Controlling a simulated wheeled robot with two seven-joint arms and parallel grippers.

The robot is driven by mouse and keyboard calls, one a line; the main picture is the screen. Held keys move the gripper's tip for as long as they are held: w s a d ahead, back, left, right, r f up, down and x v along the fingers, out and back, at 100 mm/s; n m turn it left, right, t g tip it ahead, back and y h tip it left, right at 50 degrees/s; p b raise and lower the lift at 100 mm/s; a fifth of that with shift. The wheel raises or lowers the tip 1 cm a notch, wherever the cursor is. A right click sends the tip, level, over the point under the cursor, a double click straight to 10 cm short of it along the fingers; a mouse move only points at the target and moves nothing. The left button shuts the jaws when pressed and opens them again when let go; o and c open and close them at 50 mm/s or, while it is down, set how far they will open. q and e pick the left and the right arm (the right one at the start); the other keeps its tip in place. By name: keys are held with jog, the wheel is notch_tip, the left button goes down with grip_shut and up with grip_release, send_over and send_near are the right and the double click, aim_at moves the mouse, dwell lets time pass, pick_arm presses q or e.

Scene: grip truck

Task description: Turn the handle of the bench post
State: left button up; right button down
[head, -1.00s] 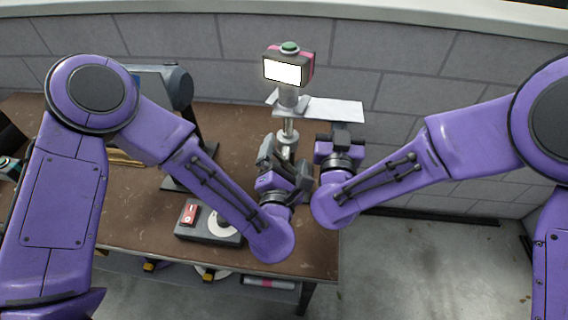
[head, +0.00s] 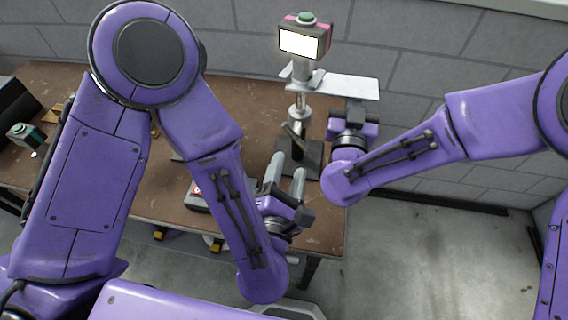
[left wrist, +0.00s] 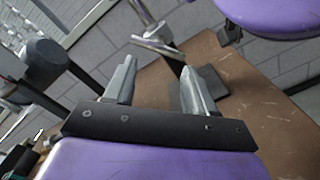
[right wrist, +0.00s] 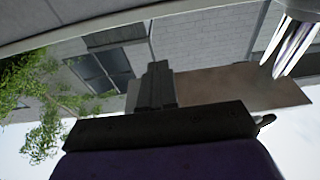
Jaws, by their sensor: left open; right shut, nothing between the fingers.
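The bench post (head: 299,104) is a metal column with a lit display box (head: 304,40) on top and a dark base plate (head: 311,157) on the bench. Its handle (head: 294,134) seems to be the short bar low on the column; it also shows in the left wrist view (left wrist: 157,47). My left gripper (head: 286,168) is open and empty in front of the post, its fingers pointing at it and apart from the handle. My right gripper (head: 355,108) is right of the column; in the right wrist view its fingers (right wrist: 155,72) are shut and empty.
The brown bench (head: 233,98) stands against a grey block wall (head: 415,100). A pale flat plate (head: 345,87) sticks out from the post below the display, close to my right gripper. A small device with a green top (head: 28,135) is at the left. Open floor lies right of the bench.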

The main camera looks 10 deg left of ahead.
pick_arm(q)
jog(key=shift+m+t+h, duration=0.3)
jog(key=shift+m+h, duration=0.1)
jog(key=shift+h, duration=0.5)
jog(key=w, duration=0.1)
jog(key=w+a, duration=0.2)
jog(key=shift+w+r, duration=0.2)
jog(key=shift+w, duration=0.2)
grip_shut()
jog(key=s+a+f+m+h, duration=0.1)
jog(key=a+m+h, duration=0.1)
jog(key=a, duration=0.1)
jog(key=s+a+f+m+h, duration=0.2)
jog(key=a+m+h, duration=0.1)
jog(key=a, duration=0.1)
jog(key=s+a+f+m+h, duration=0.1)
jog(key=s+a+m+h, duration=0.1)
jog(key=a+h, duration=0.1)
jog(key=shift+s+a+f, duration=0.2)
jog(key=shift+a+f, duration=0.1)
jog(key=shift+a, duration=0.15)
send_near(296, 131)
jog(key=w+a, duration=0.3)
jog(key=w, duration=0.2)
jog(key=shift+m, duration=0.3)
jog(key=d+r, duration=0.2)
jog(key=r, duration=0.1)
jog(key=shift+w+d, duration=0.1)
jog(key=shift+d, duration=0.2)
